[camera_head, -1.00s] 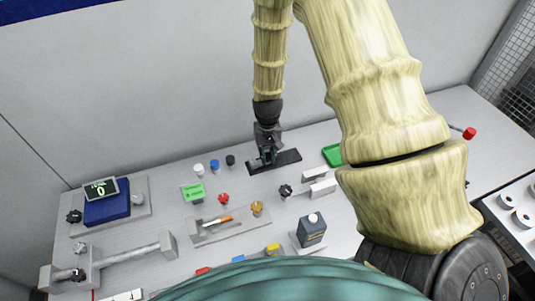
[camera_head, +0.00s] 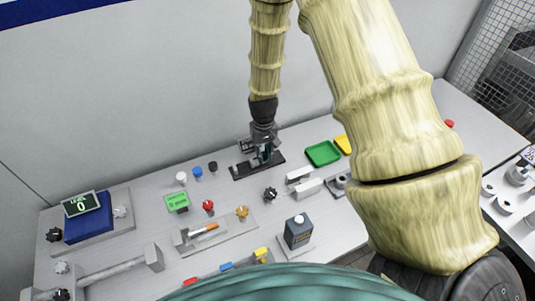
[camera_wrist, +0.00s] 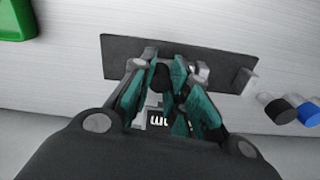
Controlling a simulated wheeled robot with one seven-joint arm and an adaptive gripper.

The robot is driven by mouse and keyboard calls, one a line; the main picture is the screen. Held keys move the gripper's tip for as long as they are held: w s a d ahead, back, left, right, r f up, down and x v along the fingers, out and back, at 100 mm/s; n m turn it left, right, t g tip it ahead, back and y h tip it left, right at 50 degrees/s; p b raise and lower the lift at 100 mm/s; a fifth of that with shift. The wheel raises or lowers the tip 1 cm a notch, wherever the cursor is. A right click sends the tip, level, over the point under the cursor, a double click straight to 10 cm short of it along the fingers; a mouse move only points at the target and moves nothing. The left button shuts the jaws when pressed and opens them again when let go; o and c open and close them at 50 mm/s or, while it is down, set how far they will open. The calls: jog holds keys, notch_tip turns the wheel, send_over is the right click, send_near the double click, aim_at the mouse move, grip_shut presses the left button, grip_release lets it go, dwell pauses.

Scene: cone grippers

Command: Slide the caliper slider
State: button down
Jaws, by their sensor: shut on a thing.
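The caliper lies on a dark flat base (camera_head: 241,172) at the back of the table. The base also shows in the wrist view (camera_wrist: 225,62), with small grey metal parts of the caliper (camera_wrist: 197,70) along it. My gripper (camera_head: 262,160) points down over the right half of the base in the head view. Its teal fingers (camera_wrist: 165,88) are closed around the caliper slider, which is mostly hidden between them. A small dark label with white lettering (camera_wrist: 158,119) shows between the fingers in the wrist view.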

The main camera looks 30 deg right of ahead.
aim_at(265, 153)
jog(key=c, duration=1.3)
grip_release()
jog(key=shift+d, duration=0.3)
jog(key=shift+a+r, duration=0.15)
notch_tip(265, 153, up, 12)
jog(key=shift+f, duration=0.15)
